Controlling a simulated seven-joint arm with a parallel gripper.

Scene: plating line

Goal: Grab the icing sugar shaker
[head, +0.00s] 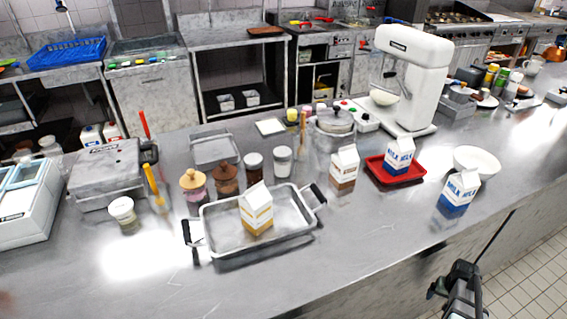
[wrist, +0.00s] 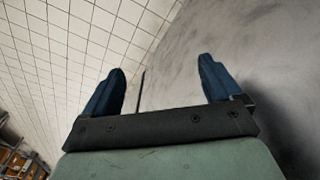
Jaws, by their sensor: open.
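My gripper (head: 456,280) is at the lower right, by the counter's front edge, well apart from both jars. In the wrist view my gripper (wrist: 161,66) shows two blue fingers spread wide with nothing between them. No jar shows in the wrist view.
A carton (head: 344,167), red tray (head: 374,172), milk carton (head: 459,192) and white bowl (head: 477,160) stand to the right.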

